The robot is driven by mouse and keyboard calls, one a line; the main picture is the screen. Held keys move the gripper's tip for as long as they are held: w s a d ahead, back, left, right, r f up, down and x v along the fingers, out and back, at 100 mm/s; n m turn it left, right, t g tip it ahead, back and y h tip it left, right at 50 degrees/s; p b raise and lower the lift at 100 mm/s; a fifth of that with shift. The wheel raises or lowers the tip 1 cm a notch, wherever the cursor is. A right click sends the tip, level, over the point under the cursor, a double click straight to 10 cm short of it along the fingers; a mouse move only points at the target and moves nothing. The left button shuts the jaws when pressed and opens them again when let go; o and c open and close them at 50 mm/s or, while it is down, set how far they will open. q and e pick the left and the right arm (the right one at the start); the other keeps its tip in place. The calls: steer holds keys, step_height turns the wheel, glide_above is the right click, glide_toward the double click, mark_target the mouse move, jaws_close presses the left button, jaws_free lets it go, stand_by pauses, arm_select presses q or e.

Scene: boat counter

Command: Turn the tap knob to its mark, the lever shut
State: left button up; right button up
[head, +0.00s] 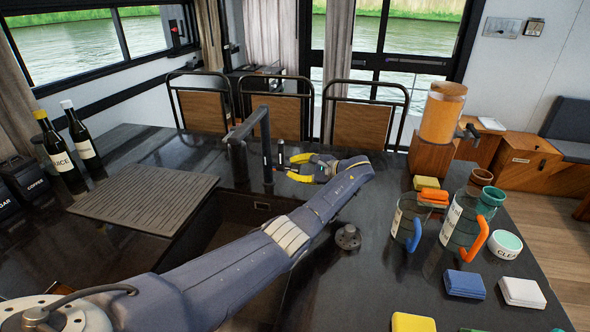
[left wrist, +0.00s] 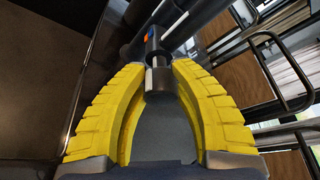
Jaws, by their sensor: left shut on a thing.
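The black tap (head: 266,148) stands on the dark counter behind the sink, its spout bent toward the left. A short dark upright lever or knob (head: 281,153) is just right of its column. My left gripper (head: 288,167) reaches in from the right side of the tap, with its yellow fingers around this part. In the left wrist view a dark cylinder with a pale metal band, the knob (left wrist: 158,76), sits between the yellow fingertips. A small orange mark (left wrist: 146,38) shows near its far end. The knob's exact angle to the mark cannot be told. My right gripper is not in view.
A ribbed board (head: 145,203) lies left of the sink. Two bottles (head: 62,150) stand at the far left. Jars (head: 468,215), a bowl (head: 505,245), sponges (head: 465,284) and an orange dispenser (head: 440,115) crowd the right. A round black fitting (head: 347,238) is on the counter near my arm.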

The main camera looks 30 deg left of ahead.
arm_select(q)
jaws_close()
steer(key=shift+f+n+t+y, duration=0.1)
steer(key=shift+n+t+y, duration=0.2)
steer(key=shift+n, duration=0.3)
steer(key=n+t+y, duration=0.1)
steer(key=n, duration=0.2)
steer(key=o, duration=1)
jaws_free()
